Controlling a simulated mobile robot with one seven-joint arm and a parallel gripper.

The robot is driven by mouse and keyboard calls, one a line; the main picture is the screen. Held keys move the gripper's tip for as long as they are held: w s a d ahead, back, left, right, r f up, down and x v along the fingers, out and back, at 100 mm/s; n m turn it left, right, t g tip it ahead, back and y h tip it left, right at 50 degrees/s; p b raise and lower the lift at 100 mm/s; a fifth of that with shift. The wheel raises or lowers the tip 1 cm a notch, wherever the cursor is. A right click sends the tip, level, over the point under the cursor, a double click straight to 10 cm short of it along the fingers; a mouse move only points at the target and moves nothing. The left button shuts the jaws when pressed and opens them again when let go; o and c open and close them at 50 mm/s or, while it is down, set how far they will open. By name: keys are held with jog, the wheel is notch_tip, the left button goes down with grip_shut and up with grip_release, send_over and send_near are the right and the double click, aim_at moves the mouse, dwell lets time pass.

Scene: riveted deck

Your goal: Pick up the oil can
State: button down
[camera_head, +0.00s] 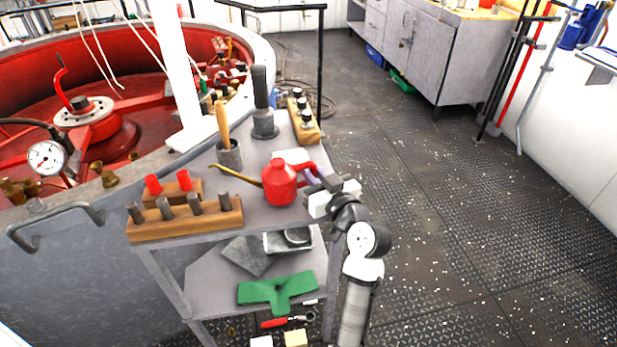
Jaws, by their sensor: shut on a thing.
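The oil can (280,184) is red with a round body, a red handle on its right and a long thin brass spout pointing left. It appears upright at the right part of the grey cart's top shelf (262,212). My gripper (318,181) is at the can's right side, reaching in from the right, and is shut on its handle. The gripper hides part of the handle. I cannot tell whether the can's base touches the shelf.
Wooden blocks with pegs (187,218) stand left of the can. A grey cup with a wooden handle (230,152), a dark-handled tool (263,115) and a wooden rack (302,120) stand behind. A white post (182,75) rises back left. The deck (450,210) at right is clear.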

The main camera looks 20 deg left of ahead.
notch_tip(320, 180, up, 19)
dwell(0.4)
jog(key=c, duration=1.9)
grip_release()
jog(key=shift+c, duration=0.2)
grip_shut()
